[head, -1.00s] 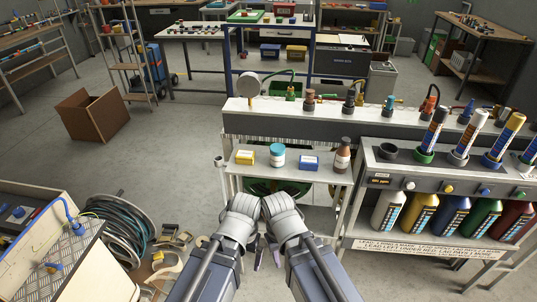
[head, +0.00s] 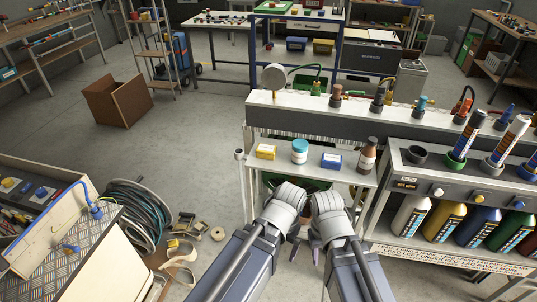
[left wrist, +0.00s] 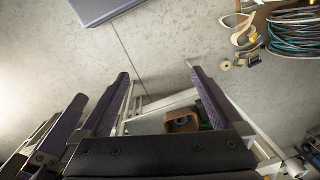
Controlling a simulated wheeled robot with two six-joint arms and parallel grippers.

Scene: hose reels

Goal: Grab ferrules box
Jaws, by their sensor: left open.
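Two small boxes stand on the narrow side shelf (head: 312,176): a yellow one (head: 265,151) at its left and a blue one with a white top (head: 331,161) further right. Their labels are too small to read, so I cannot tell which holds ferrules. My left gripper (head: 295,249) hangs low in front of the shelf, apart from both boxes. In the left wrist view its fingers (left wrist: 160,92) are spread and empty over the floor. My right gripper (head: 317,252) hangs close beside it; its fingers are too small to judge.
A teal-lidded jar (head: 299,151) stands between the boxes, and a brown bottle (head: 368,155) right of them. A long bench (head: 345,124) rises behind the shelf. A hose reel (head: 135,217) and loose straps (head: 181,250) lie on the floor at left.

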